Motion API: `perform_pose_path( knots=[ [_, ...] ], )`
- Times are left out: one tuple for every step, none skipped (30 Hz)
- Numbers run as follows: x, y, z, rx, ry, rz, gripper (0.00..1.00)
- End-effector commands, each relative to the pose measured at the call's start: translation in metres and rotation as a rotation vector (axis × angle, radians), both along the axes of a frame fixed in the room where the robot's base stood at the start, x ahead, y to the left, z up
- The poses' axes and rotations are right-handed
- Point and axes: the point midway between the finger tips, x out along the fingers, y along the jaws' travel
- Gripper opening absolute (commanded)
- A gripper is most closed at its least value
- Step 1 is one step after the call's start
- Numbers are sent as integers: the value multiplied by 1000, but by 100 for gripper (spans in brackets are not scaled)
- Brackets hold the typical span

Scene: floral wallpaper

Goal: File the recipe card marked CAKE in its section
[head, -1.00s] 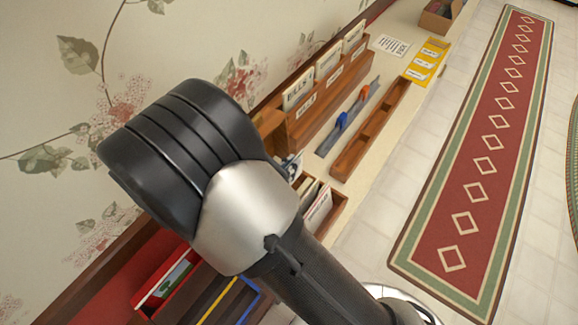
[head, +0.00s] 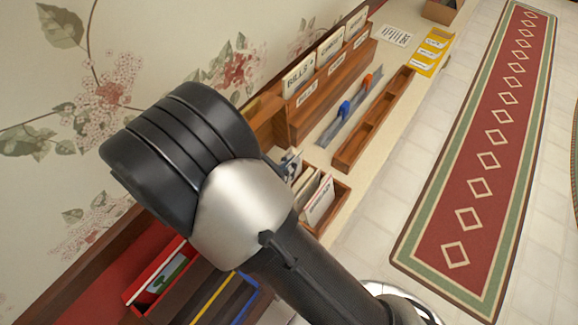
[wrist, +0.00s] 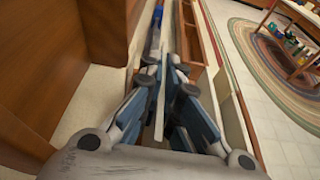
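In the wrist view my gripper (wrist: 166,86) has its two fingers close together on a thin pale card (wrist: 160,108), seen edge-on. Its marking cannot be read. In the head view my arm covers the middle and the gripper is hidden. A wooden filing rack (head: 310,108) stands against the wall, with upright tabbed cards (head: 328,48) in its sections; one tab seems to read BILLS. The word CAKE is not legible on anything in view. In the wrist view the fingers are beside a large wooden face and above the counter.
A grey rail (head: 352,112) with blue and orange sliders lies in front of the rack, beside a narrow wooden tray (head: 372,128). A runner covers the floor.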

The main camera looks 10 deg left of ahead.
Motion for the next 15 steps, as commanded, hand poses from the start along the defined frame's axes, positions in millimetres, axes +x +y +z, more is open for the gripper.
perform_pose_path(
  knots=[
    [-1,-2,-5,-1,9,-3,0],
    [-1,-2,-5,-2,9,-3,0],
    [-1,-2,-6,-1,10,-3,0],
    [-2,-2,-6,-1,11,-4,0],
    [-2,-2,-7,-2,12,-3,0],
    [-2,-3,-7,-2,13,-3,0],
    [-2,-3,-7,-1,14,-4,0],
    [-2,-3,-7,-2,14,-4,0],
    [-2,-3,-7,-3,14,-5,0],
    [-2,-3,-8,-4,14,-5,5],
    [-2,-4,-8,-4,14,-5,7],
    [-2,-4,-8,-5,15,-5,9],
    [-3,-4,-8,-5,15,-5,11],
    [-3,-4,-8,-5,15,-6,13],
    [-3,-5,-8,-6,15,-6,16]
  ],
)
